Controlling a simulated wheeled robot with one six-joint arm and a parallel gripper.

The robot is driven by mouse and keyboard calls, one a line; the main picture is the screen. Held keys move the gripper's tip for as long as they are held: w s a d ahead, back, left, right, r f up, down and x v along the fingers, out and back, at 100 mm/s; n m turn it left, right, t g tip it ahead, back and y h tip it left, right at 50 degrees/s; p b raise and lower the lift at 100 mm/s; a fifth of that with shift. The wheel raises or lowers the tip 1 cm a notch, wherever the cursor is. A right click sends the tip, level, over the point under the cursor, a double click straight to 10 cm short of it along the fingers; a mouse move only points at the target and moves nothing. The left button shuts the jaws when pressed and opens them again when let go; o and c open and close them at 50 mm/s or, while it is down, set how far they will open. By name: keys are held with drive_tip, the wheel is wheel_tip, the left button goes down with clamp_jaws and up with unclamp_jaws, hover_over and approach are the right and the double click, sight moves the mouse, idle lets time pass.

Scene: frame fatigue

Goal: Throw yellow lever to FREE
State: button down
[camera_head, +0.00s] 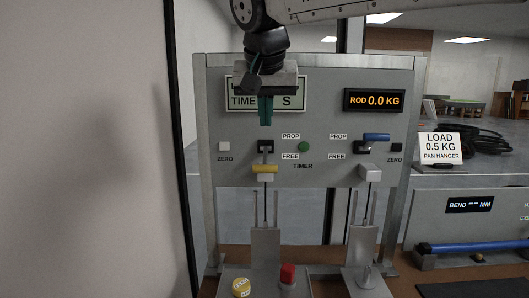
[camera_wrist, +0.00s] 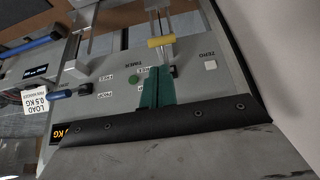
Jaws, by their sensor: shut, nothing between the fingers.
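The yellow lever (camera_head: 265,169) is on the grey panel's left side, with its handle low, level with the FREE label (camera_head: 290,156) and below the PROP label (camera_head: 291,136). It also shows in the wrist view (camera_wrist: 160,42), just beyond my fingertips. My gripper (camera_head: 266,121) has teal fingers, closed together and empty, pointing down in front of the panel. It is above the yellow lever and apart from it in the head view. In the wrist view, the shut fingers (camera_wrist: 158,70) hide part of the panel and labels near the lever's pivot.
A blue lever (camera_head: 376,137) stands at PROP height on the right. A green TIMER button (camera_head: 304,147) lies between the levers. My gripper partly covers the timer display (camera_head: 240,101). Hanging rods and metal stands (camera_head: 265,245) are below. A pale wall (camera_head: 90,150) borders the left.

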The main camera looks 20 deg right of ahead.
sight(265, 171)
drive_tip(key=x, duration=1.3)
drive_tip(key=shift+w+f, duration=0.25)
drive_tip(key=shift+w, duration=0.1)
drive_tip(key=shift+f, duration=1.15)
